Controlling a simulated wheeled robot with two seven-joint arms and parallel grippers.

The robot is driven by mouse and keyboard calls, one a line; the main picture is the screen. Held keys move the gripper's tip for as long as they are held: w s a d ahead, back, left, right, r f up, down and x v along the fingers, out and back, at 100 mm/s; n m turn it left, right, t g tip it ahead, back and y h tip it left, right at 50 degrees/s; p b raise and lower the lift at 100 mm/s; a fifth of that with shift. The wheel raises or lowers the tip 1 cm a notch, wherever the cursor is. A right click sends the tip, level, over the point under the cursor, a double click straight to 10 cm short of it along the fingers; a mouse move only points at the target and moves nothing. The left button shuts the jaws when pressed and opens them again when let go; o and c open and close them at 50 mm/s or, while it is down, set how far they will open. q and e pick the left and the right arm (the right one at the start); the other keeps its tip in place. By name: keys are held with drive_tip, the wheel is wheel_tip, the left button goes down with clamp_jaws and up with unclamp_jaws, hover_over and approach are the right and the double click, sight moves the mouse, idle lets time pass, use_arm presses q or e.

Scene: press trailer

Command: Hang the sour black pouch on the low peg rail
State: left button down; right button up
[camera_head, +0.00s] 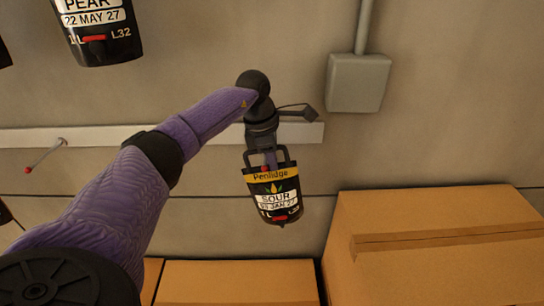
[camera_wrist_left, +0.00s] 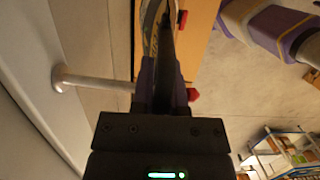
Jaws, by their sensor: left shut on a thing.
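The sour black pouch (camera_head: 274,196) hangs upright below my left gripper (camera_head: 268,158) in the head view, with a yellow band, a white SOUR label and a handle loop at its top. My left gripper is shut on the pouch's top. It is in front of the low peg rail (camera_head: 215,137), a white board on the wall, near its right end. In the left wrist view a pale peg with a red tip (camera_wrist_left: 193,95) runs behind my left gripper (camera_wrist_left: 168,75). The pouch (camera_wrist_left: 150,22) shows there only as a thin edge. Whether its loop is around the peg, I cannot tell.
Another red-tipped peg (camera_head: 45,155) is bare at the rail's left. A black PEAR pouch (camera_head: 98,45) hangs higher up. A grey wall box (camera_head: 358,82) is right of the rail. Cardboard boxes (camera_head: 435,255) stand below, right of the pouch. A shelf unit (camera_wrist_left: 285,155) shows in the wrist view.

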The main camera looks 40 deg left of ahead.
use_arm(q)
drive_tip(key=shift+w+a+f+b, duration=0.3)
drive_tip(key=shift+w+f+b, duration=0.15)
drive_tip(key=shift+f+b, duration=0.3)
idle(0.3)
idle(0.4)
